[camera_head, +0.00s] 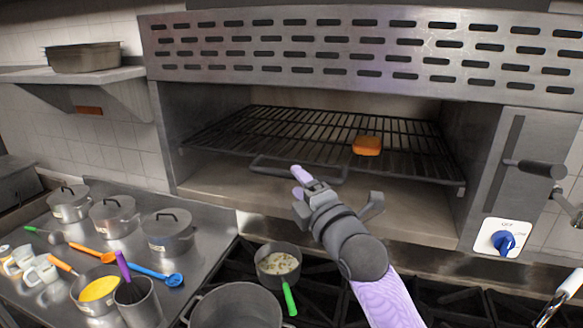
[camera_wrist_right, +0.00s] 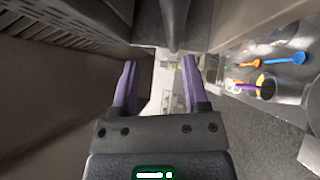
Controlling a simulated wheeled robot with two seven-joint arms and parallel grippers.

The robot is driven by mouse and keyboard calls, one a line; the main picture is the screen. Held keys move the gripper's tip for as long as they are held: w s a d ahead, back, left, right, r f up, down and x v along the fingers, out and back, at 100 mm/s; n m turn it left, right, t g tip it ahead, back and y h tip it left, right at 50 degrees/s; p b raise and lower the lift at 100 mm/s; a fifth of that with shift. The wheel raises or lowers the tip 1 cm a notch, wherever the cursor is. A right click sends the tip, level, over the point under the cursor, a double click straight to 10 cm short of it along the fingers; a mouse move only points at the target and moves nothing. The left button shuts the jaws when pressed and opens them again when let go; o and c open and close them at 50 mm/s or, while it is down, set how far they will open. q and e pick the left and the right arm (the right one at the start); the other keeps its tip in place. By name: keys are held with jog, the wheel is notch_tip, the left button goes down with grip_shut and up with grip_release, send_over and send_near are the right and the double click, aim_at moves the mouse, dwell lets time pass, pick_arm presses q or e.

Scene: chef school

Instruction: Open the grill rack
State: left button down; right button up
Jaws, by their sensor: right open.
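The grill rack (camera_head: 310,130) is a black wire rack inside the open-fronted steel grill. Its dark looped handle (camera_head: 268,172) is at the front edge. An orange block (camera_head: 367,145) sits on the rack. My right gripper (camera_head: 297,181) is at the handle with its purple fingertips apart. It partly hides the handle, and I cannot tell whether the fingers touch it. In the right wrist view the gripper (camera_wrist_right: 158,75) is open, with nothing clearly held between its fingers. My left gripper is not in view.
A stove with a large pot (camera_head: 235,305) and a small green-handled pan (camera_head: 278,265) is below. Lidded pots (camera_head: 167,236) and utensils stand on the left counter. A blue knob (camera_head: 503,241) and a dark lever (camera_head: 535,167) are on the right.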

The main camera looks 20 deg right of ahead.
jog(key=w, duration=0.3)
jog(key=w+d, duration=0.1)
jog(key=w, duration=0.1)
jog(key=shift+w+f, duration=0.2)
jog(key=shift+f, duration=0.2)
jog(key=shift+w, duration=0.15)
jog(key=shift+s+a+r, duration=0.15)
jog(key=shift+s+a, duration=0.1)
jog(key=shift+s, duration=0.05)
jog(key=shift+a, duration=0.15)
jog(key=shift+w, duration=0.25)
jog(key=shift+c, duration=1.1)
jog(key=c, duration=0.5)
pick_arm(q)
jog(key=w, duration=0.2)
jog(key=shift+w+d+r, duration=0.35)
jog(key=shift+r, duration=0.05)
pick_arm(e)
grip_shut()
